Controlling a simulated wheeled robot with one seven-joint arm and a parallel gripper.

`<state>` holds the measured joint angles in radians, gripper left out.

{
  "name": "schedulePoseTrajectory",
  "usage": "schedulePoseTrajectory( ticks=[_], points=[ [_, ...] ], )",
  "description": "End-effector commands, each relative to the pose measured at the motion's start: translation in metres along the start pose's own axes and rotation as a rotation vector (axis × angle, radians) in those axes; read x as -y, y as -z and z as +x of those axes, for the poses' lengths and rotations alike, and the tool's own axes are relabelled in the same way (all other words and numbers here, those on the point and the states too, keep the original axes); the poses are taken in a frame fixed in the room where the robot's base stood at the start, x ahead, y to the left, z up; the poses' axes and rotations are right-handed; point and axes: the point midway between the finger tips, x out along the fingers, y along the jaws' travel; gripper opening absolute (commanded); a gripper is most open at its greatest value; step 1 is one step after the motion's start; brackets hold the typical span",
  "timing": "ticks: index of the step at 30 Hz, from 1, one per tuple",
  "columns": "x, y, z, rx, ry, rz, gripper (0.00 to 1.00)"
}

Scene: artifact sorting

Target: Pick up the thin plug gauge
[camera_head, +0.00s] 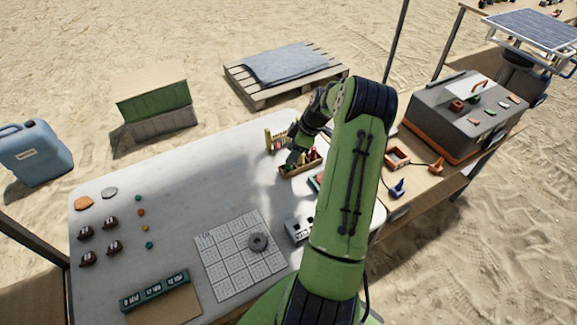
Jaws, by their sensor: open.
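A small wooden rack (290,172) stands near the far right part of the white table (180,210). It holds several small upright pieces with coloured tops, one of them red (313,153). The pieces are too small to tell which is the thin plug gauge. My gripper (292,158) points down at the left end of this rack, very close to it. Its jaws are open, and I see nothing held in them. I cannot tell whether it touches a piece. My green arm hides part of the table to the right.
A yellowish upright stand (269,140) is just left of my gripper. A gridded sheet with a grey ring (257,242) lies nearer. A grey case (450,115) stands on the right-hand table.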

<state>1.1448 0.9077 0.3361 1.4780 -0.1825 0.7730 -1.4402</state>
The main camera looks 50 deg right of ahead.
Motion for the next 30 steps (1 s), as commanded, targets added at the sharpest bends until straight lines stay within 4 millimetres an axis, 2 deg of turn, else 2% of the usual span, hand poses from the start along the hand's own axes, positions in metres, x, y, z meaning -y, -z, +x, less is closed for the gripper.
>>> schedulePoseTrajectory(
  ticks=[6, 13, 22, 30],
  points=[
    [0.001, -0.002, 0.042, -0.001, 0.004, 0.001, 0.48],
    [0.001, -0.002, 0.044, 0.001, 0.002, 0.000, 0.47],
    [0.001, -0.002, 0.044, 0.001, 0.002, 0.001, 0.01],
    [0.001, -0.002, 0.043, 0.001, 0.001, 0.000, 0.00]
  ],
)
